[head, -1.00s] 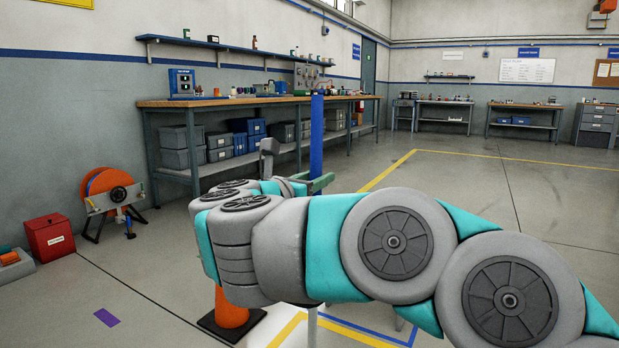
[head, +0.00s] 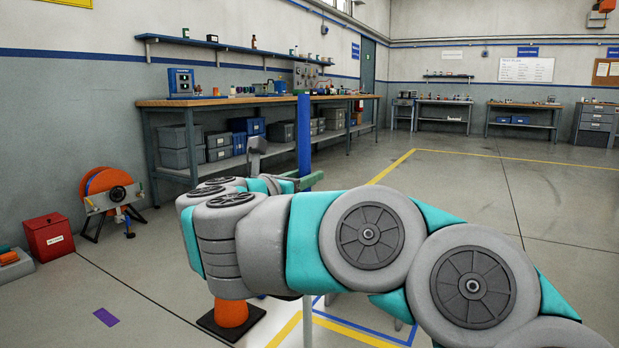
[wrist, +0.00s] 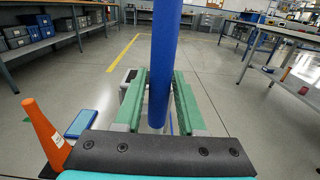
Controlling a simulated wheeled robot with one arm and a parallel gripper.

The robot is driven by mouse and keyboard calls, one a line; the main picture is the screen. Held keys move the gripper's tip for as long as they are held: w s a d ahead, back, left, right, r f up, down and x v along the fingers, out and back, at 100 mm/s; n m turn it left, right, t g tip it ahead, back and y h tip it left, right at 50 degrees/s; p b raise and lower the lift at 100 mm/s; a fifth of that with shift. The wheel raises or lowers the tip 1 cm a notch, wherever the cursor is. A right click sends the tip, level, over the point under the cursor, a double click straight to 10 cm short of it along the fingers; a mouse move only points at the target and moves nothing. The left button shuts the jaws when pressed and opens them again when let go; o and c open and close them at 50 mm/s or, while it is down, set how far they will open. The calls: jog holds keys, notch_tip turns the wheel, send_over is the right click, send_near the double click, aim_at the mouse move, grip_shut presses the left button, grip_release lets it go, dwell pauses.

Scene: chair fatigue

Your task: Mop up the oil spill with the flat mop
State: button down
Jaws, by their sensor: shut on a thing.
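My gripper (head: 298,182) is shut on an upright blue pole (head: 304,135), which looks like the flat mop's handle. In the wrist view the blue pole (wrist: 166,60) stands between the two green fingers of my gripper (wrist: 160,100). In the head view, a pale lower length of pole (head: 307,322) shows below my arm. I cannot make out the mop head, which my arm and gripper hide. No oil spill can be made out in either view.
An orange cone (head: 230,312) on a black base stands below my arm, and also shows at the left of the wrist view (wrist: 46,135). A workbench (head: 150,103) runs along the left wall. A red bin (head: 49,237) and an orange reel (head: 106,186) stand left. Floor at right is clear.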

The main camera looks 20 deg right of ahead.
jog(key=shift+w+a+r, duration=0.1)
jog(key=shift+w+a, duration=0.45)
jog(key=shift+w, duration=0.15)
jog(key=shift+w+a, duration=0.5)
jog(key=shift+w, duration=0.2)
jog(key=shift+w, duration=0.1)
jog(key=w+a+p, duration=0.1)
jog(key=w+a, duration=0.9)
jog(key=w, duration=0.4)
jog(key=shift+a, duration=0.3)
dwell(1.2)
notch_tip(320, 180, up, 9)
jog(key=p, duration=0.5)
jog(key=shift+p, duration=0.3)
dwell(1.3)
